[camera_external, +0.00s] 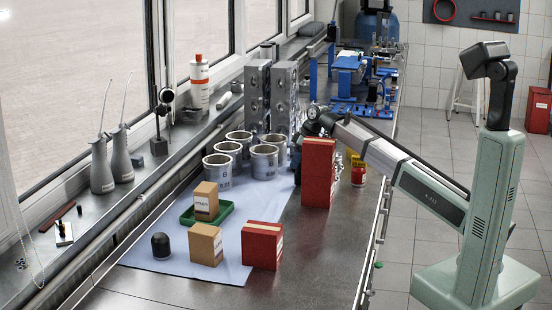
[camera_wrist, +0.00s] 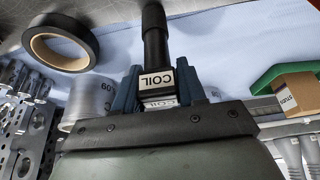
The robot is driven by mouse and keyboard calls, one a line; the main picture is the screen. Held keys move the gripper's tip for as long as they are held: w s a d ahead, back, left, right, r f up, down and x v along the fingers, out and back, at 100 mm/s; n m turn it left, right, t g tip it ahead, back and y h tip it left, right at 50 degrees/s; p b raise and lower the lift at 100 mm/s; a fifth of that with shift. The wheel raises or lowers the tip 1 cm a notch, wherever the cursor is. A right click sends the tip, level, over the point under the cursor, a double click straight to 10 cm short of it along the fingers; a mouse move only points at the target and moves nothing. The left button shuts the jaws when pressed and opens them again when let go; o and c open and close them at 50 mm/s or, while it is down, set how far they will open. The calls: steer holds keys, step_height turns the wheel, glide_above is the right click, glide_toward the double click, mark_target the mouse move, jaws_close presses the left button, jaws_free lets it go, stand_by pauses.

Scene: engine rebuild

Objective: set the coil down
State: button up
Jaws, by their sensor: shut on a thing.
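The coil (camera_wrist: 154,40) is a black stick-shaped part with a white label reading COIL. In the wrist view it sits between the two blue fingers of my gripper (camera_wrist: 157,92), which is shut on its labelled block. Its dark stem extends away from the gripper toward the top edge. In the external view my gripper is around the left side of the tall red box, mostly hidden, and I cannot make out the coil there. Whether the coil touches the surface below is not clear.
A blue cloth (camera_external: 232,263) covers part of the metal bench. Several grey cylinder liners (camera_external: 264,162) stand left of the tall red box (camera_external: 318,172). A black tape roll (camera_wrist: 60,42) lies nearby. A green tray (camera_external: 186,216) holds a cardboard box (camera_external: 206,200).

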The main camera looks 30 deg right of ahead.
steer(key=shift+f, duration=0.15)
steer(key=o, duration=1.1)
steer(key=v, duration=1.2)
